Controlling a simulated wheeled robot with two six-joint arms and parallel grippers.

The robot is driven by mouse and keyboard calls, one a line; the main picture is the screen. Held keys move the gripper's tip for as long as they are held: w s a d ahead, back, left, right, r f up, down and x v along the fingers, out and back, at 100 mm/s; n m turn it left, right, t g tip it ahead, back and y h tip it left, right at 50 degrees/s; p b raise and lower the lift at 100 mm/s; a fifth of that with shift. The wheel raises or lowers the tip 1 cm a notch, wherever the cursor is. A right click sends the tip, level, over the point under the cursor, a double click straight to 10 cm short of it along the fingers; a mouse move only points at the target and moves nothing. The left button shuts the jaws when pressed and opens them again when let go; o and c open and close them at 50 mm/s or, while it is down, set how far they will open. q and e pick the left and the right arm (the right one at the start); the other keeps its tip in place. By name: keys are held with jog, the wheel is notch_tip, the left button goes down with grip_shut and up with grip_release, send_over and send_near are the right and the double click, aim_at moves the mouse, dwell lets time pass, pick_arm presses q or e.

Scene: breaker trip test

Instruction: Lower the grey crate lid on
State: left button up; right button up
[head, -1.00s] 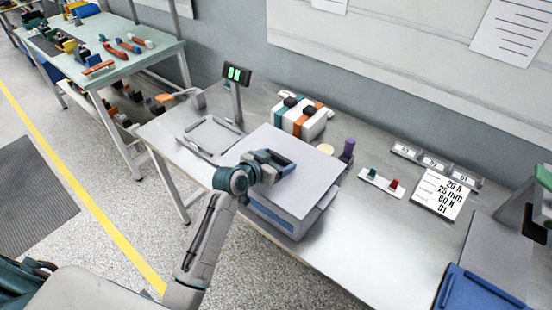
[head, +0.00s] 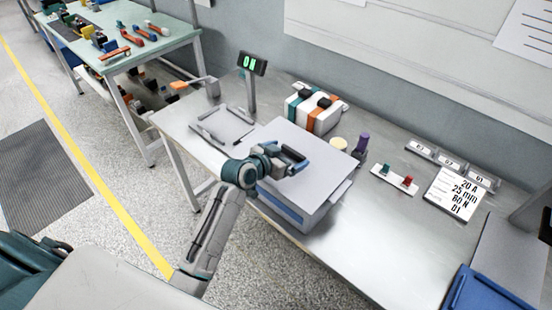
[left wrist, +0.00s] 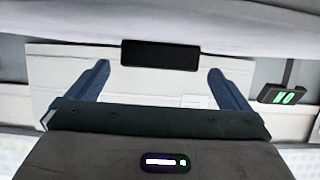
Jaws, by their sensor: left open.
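The grey crate lid (head: 318,150) is a flat, pale panel over the blue and grey crate (head: 290,212) on the metal bench. A ledge of the crate shows past the lid's right edge; I cannot tell whether the lid is fully seated. My left gripper (head: 295,158) is over the lid's left part, its blue fingers hiding some of it. My right gripper is not in view.
A small display on a post (head: 252,64) and a grey tray (head: 225,127) stand left of the crate. A white, orange and teal block (head: 314,110), a purple cylinder (head: 361,143) and a switch strip (head: 394,180) lie beyond and to the right. A blue bin (head: 478,290) is at front right.

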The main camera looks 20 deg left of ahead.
pick_arm(q)
jog(key=b+v, duration=0.2)
jog(key=v, duration=0.7)
jog(key=shift+f, duration=0.1)
jog(key=shift+s+a+r, duration=0.15)
jog(key=shift+s+r, duration=0.1)
jog(key=shift+s, duration=0.05)
